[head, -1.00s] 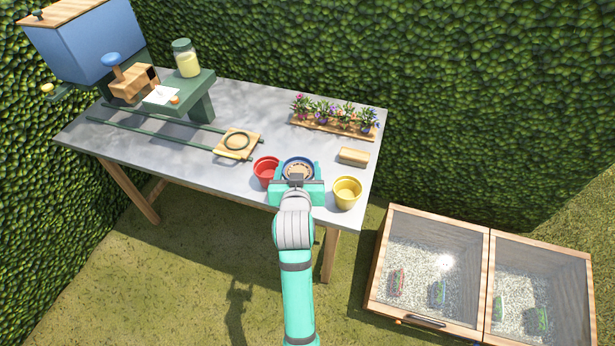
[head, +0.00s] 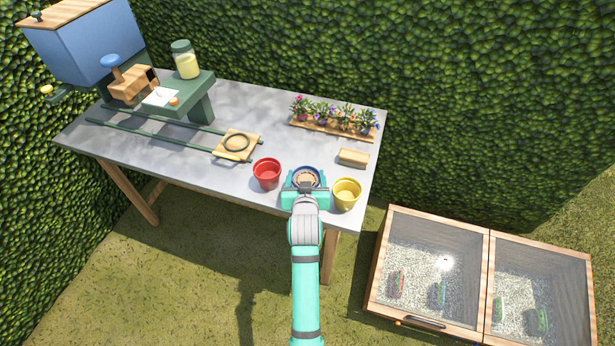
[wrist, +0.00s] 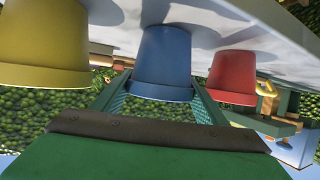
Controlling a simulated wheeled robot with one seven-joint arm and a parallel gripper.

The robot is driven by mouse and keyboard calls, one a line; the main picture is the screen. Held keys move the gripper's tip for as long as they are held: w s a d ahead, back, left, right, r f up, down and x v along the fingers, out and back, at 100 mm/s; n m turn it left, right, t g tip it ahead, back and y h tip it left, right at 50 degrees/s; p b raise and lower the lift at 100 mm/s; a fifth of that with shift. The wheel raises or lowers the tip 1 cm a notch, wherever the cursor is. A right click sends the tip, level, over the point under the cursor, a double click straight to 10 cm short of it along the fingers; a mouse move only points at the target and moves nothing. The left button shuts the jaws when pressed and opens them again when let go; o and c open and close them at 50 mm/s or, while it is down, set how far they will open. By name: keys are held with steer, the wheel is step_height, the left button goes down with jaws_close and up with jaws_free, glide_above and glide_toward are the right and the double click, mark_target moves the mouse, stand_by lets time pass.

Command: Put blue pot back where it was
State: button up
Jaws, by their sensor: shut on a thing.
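The blue pot (head: 306,175) is at the front edge of the grey table (head: 190,165), between the red pot (head: 267,174) and the yellow pot (head: 346,193). Brown fill shows inside its blue rim. My gripper (head: 306,186) is shut on the blue pot, with a finger on each side. In the wrist view, which looks upside down, the blue pot (wrist: 162,62) sits between my fingers, with the yellow pot (wrist: 45,45) on the left and the red pot (wrist: 232,76) on the right. Whether the blue pot's base touches the table I cannot tell.
A wooden tray with a hole (head: 237,145) sits on green rails left of the red pot. A row of flowers (head: 335,117) and a tan block (head: 353,157) lie behind. A lidded wooden box (head: 430,270) stands on the grass at right.

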steer(key=shift+f, duration=0.1)
steer(key=o, duration=1.3)
steer(key=shift+o, duration=0.2)
